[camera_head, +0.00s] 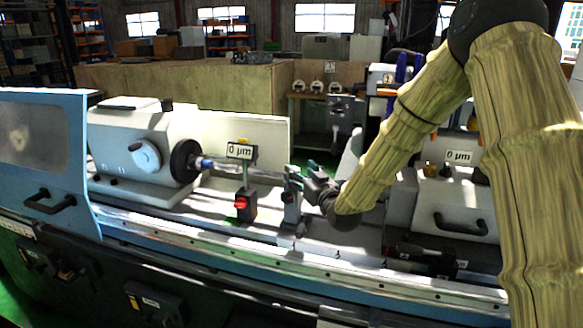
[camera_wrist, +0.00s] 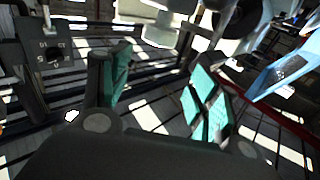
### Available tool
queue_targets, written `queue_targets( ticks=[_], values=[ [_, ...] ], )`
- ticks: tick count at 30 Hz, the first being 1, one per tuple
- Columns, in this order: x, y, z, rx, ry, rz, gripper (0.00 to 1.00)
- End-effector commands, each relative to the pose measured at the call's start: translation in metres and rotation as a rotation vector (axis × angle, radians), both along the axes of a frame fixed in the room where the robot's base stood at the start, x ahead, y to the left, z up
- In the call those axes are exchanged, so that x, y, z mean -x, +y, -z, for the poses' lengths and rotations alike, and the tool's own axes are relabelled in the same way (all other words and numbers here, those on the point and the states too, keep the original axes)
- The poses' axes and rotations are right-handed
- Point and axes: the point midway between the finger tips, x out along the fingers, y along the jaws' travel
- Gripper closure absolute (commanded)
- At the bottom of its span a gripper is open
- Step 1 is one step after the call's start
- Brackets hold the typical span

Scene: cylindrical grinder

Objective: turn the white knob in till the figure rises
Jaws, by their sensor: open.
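A white round knob-like wheel (camera_head: 145,155) is on the front of the white headstock at the left; I cannot tell whether it is the task's white knob. A small display (camera_head: 241,151) reads "0 µm" above a dark stand with a red knob (camera_head: 241,203). A second display (camera_head: 459,156) at the right also reads "0 µm". My gripper (camera_head: 303,178) is near the middle of the machine, by a grey upright stand (camera_head: 291,208), well right of the white wheel. In the wrist view my gripper (camera_wrist: 160,88) is open, green pads apart, with nothing visible between them.
The headstock's dark chuck (camera_head: 185,161) faces a shaft that runs right towards my gripper. A blue door with a dark handle (camera_head: 50,203) stands at the front left. In the wrist view a dark lettered block (camera_wrist: 52,50) is at upper left. A rail crosses the machine's front.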

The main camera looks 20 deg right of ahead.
Motion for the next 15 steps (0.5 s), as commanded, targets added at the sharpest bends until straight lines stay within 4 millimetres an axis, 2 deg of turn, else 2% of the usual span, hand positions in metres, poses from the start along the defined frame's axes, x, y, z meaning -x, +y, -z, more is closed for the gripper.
queue_targets(
  ticks=[6,15],
  values=[
    [0.008,-0.026,0.008,0.023,0.013,-0.162,0.38],
    [0.023,-0.043,0.025,0.057,0.037,-0.286,0.38]
  ],
)
